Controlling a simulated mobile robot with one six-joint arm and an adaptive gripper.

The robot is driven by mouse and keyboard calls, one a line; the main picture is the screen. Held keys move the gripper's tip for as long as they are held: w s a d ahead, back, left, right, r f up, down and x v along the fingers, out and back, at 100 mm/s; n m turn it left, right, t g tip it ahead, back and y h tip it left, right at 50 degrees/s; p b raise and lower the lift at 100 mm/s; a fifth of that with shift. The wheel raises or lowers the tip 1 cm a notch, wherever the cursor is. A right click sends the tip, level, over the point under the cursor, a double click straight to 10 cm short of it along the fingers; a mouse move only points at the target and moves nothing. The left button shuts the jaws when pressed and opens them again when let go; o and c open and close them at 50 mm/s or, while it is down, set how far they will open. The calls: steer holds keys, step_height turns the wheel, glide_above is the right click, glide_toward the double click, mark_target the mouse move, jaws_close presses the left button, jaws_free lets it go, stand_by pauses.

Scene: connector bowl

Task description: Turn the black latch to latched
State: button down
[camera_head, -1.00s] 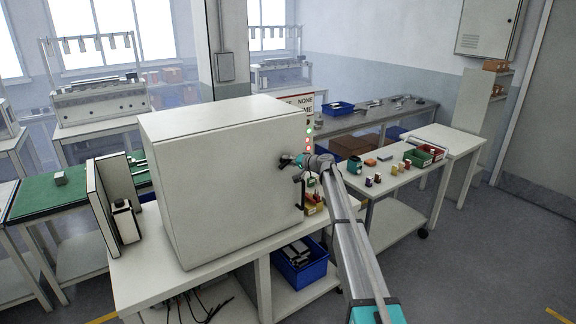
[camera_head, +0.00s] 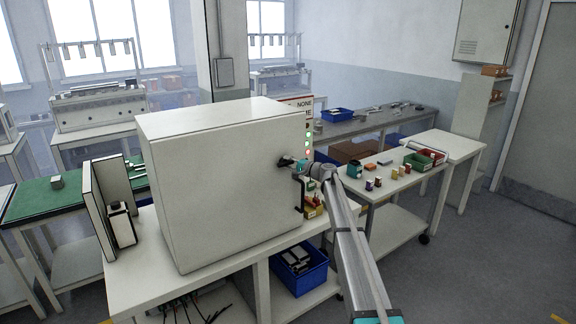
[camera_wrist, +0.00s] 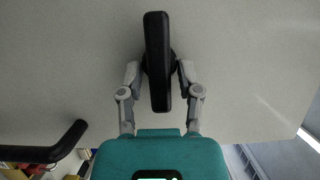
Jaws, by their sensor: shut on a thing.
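The black latch (camera_wrist: 157,60) is a long bar on a round base on the white cabinet door. In the wrist view it stands upright in the picture, running away from my gripper. My gripper (camera_wrist: 158,74) has one finger on each side of the latch's lower part and is shut on it. In the head view my gripper (camera_head: 287,162) meets the right part of the door of the white cabinet (camera_head: 215,190); the latch is small and mostly hidden there.
A black door handle (camera_wrist: 50,150) sticks out at lower left in the wrist view. The cabinet stands on a white table (camera_head: 135,280). A blue bin (camera_head: 312,278) is on the lower shelf. A side table with small coloured parts stands at right.

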steer(key=c, duration=0.6)
jaws_free()
steer(key=shift+o, duration=0.2)
steer(key=shift+d, duration=0.1)
steer(key=v, duration=1.2)
steer(key=shift+f, duration=0.1)
